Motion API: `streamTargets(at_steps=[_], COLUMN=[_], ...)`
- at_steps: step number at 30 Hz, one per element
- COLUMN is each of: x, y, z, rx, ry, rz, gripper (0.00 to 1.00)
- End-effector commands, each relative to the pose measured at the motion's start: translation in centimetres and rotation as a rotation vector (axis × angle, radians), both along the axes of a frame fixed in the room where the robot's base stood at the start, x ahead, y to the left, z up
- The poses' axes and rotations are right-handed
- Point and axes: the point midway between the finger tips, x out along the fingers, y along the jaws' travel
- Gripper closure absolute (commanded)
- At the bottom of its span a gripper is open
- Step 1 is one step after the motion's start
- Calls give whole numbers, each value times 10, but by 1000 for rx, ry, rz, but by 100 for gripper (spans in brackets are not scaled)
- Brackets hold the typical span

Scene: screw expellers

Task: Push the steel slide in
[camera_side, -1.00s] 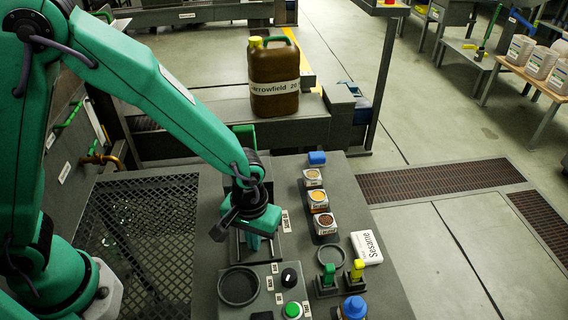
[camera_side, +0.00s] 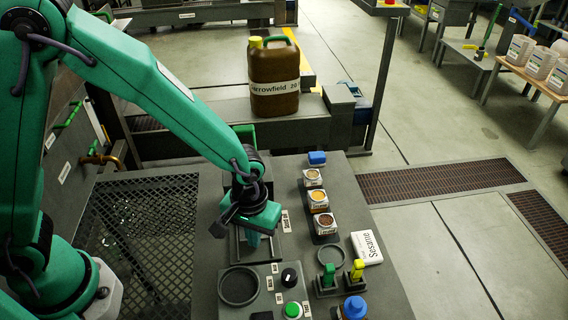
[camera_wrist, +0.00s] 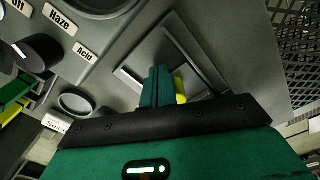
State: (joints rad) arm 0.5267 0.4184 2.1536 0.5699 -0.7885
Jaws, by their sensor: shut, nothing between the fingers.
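My gripper (camera_side: 254,239) is over the far part of the grey bench panel, fingers pointing down. In the wrist view, its green fingers (camera_wrist: 157,84) are shut together with nothing held. They are over a grey metal frame (camera_wrist: 203,52) with raised light edges, which looks like the steel slide's place. A yellow piece (camera_wrist: 180,88) shows just beside the fingers, partly hidden by them; I cannot tell whether they touch. In the side view, my gripper covers most of the frame, and the slide's own position cannot be made out.
A round dish (camera_side: 239,286), a black knob (camera_side: 290,278) and a green button (camera_side: 292,310) are nearer on the panel. Small sample cups (camera_side: 326,222) and a white Sesame card (camera_side: 366,247) are to the right. A brown jug (camera_side: 273,80) stands behind.

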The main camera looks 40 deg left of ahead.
Motion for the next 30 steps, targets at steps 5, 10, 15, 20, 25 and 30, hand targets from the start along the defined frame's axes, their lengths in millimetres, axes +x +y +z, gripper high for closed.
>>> streamTargets(at_steps=[5,10,15,20,25,30], x=[3,6,9,11,13,16], y=[3,5,8,10,13,15], z=[0,0,0,0,0,0], rx=[0,-1,-1,-1,-1,-1], ry=[0,-1,-1,-1,-1,-1], rz=[0,1,1,1,1,1], gripper=[100,100,100,100,100,100])
